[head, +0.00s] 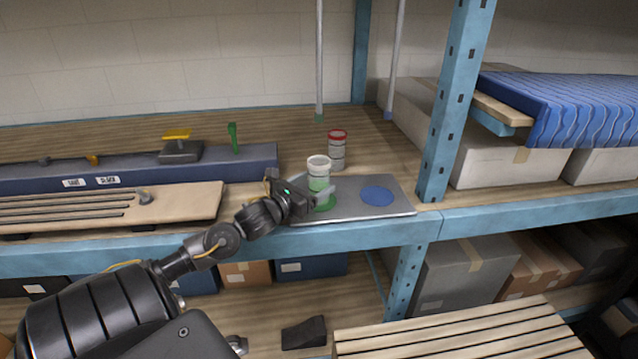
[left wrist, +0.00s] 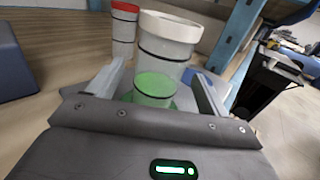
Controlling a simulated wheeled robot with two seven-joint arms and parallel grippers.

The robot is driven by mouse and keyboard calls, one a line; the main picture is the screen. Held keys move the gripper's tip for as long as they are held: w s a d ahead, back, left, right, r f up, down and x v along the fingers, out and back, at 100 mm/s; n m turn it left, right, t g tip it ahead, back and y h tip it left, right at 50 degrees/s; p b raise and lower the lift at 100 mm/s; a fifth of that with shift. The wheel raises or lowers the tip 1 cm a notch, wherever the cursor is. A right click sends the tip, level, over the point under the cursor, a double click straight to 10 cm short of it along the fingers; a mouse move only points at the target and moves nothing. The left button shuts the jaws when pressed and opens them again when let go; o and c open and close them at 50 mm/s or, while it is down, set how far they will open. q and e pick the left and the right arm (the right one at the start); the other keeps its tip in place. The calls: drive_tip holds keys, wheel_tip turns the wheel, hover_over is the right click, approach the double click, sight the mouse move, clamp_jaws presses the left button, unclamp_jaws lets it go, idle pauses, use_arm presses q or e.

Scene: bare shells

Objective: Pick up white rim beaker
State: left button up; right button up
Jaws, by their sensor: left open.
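The white rim beaker (head: 318,172) stands upright on a grey tray (head: 345,210), over the green spot, and looks green in its lower part. In the left wrist view the beaker (left wrist: 165,50) rises between the two fingers. My left gripper (head: 322,194) is open, with a finger on each side of the beaker's lower part. I cannot tell whether either finger touches it. A red rim beaker (head: 337,150) stands behind it to the right, and also shows in the left wrist view (left wrist: 124,30). My right gripper does not show.
A blue round spot (head: 378,196) lies bare on the tray's right part. A long dark blue rail (head: 130,178) with a green lever (head: 233,138) is on the left of the shelf. A blue upright post (head: 447,110) stands right of the tray.

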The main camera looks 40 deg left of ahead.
use_arm(q)
drive_tip(key=w+p, duration=0.1)
drive_tip(key=w, duration=0.3)
drive_tip(key=shift+a+r, duration=0.1)
drive_tip(key=shift+a, duration=0.05)
drive_tip(key=shift+w, duration=0.25)
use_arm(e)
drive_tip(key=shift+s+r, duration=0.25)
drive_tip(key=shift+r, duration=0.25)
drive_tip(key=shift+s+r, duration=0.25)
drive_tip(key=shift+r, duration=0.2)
use_arm(q)
drive_tip(key=c, duration=1.1)
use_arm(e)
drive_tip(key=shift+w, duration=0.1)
